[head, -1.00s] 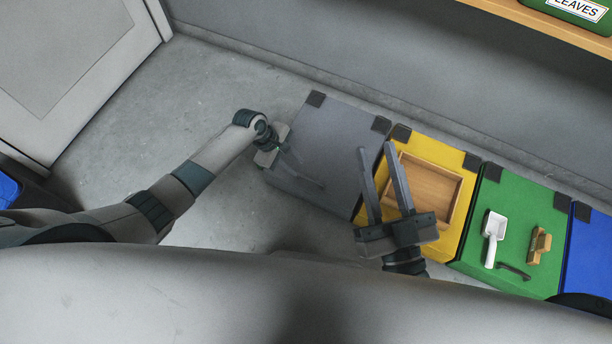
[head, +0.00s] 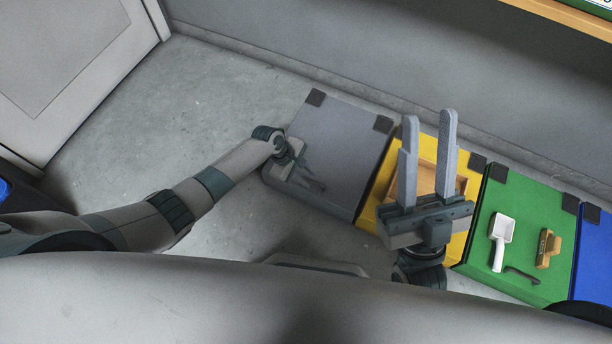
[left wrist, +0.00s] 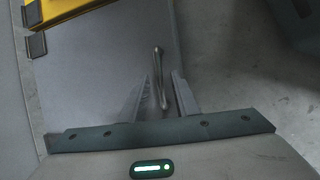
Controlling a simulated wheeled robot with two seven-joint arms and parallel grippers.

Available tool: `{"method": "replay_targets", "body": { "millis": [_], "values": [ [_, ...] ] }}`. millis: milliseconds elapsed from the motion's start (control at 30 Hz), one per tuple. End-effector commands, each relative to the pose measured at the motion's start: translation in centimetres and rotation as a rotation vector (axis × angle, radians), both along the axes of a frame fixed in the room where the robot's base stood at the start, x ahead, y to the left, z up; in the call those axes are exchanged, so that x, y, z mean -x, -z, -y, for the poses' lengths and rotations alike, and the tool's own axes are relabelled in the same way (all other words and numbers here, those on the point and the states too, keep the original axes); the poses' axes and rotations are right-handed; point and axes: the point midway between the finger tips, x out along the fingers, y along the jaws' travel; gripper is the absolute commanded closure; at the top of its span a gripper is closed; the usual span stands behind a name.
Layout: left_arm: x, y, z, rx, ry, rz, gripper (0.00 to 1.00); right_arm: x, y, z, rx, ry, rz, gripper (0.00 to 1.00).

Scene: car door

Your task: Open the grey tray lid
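The grey tray lid (head: 335,140) lies closed and flat at the left end of the row of boxes, with dark hinge blocks at its far edge. It also shows in the left wrist view (left wrist: 95,75). My left gripper (head: 318,186) is low over the lid's near-left part. In the left wrist view a thin bar handle (left wrist: 157,62) stands out between my left fingers (left wrist: 162,86), which are apart on either side of it; I see no grip on it. My right gripper (head: 428,125) is open and empty above the yellow box.
The yellow box (head: 371,212) with a wooden tray (head: 427,178) is right of the grey one. A green box (head: 530,200) beyond it bears a white scoop (head: 499,240) and a brush (head: 547,249). A wall runs behind; floor at left is clear.

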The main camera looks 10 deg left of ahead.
Motion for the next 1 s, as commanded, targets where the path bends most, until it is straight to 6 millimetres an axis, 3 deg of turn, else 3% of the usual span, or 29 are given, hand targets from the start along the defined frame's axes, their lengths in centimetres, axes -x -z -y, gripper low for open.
{"method": "replay_targets", "body": {
  "millis": [200,333,800,1000],
  "values": [
    [0.0,0.0,0.0,0.0,0.0,0.0,0.72,0.0,0.0,0.0,0.0,0.0,0.001,0.69],
    [0.0,0.0,0.0,0.0,0.0,0.0,1.0,0.0,0.0,0.0,0.0,0.0,0.0,0.69],
    [0.0,-0.4,0.0,-0.001,0.0,-0.005,1.0,-0.2,-0.1,-0.2,0.006,-0.001,-0.017,0.69],
    [-0.1,-1.0,0.1,-0.005,0.0,-0.018,1.0,-0.2,0.8,-1.0,0.02,-0.015,-0.095,0.69]
  ]
}}
